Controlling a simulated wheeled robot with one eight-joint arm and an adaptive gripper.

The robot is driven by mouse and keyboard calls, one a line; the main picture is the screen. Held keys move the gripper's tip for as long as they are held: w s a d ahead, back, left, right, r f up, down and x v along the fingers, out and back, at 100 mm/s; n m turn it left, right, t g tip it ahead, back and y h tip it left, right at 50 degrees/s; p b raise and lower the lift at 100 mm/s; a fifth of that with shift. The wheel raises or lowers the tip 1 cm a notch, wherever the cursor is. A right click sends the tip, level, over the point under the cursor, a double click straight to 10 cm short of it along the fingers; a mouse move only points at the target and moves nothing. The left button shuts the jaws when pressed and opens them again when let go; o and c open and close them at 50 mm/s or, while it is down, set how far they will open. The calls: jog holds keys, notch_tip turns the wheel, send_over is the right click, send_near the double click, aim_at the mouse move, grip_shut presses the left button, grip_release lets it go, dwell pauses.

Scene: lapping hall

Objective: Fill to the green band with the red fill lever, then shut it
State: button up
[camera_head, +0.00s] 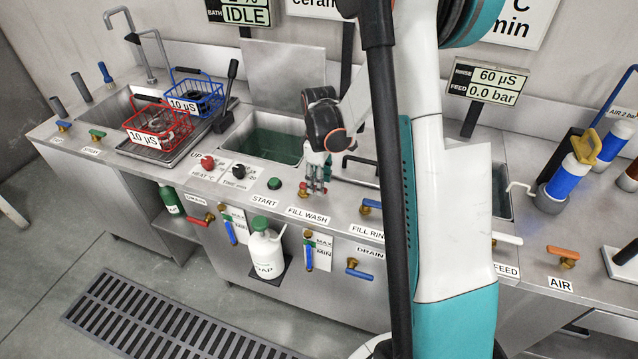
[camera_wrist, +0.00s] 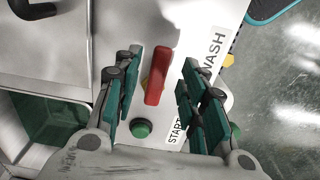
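The red fill lever (camera_wrist: 157,76) lies between my fingers in the wrist view, with a visible gap on both sides. My gripper (camera_wrist: 158,98) is open around it. In the head view my gripper (camera_head: 317,180) points down above the FILL WASH label (camera_head: 307,216), and red shows at its fingertips. The wash tank (camera_head: 247,120) stands behind it with greenish liquid inside. A level gauge (camera_head: 307,256) with a MAX/MIN plate hangs on the front panel below, and another gauge (camera_head: 229,229) hangs further left. I cannot make out the green band or the level against it.
A green START button (camera_head: 274,183) sits left of my gripper; it also shows in the wrist view (camera_wrist: 140,129). Red (camera_head: 153,127) and blue (camera_head: 199,97) baskets stand left of the tank. The FILL RINSE valve (camera_head: 370,205) is to the right.

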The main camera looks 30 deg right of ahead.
notch_tip(320, 180, up, 10)
jog(key=shift+r, duration=0.2)
dwell(0.5)
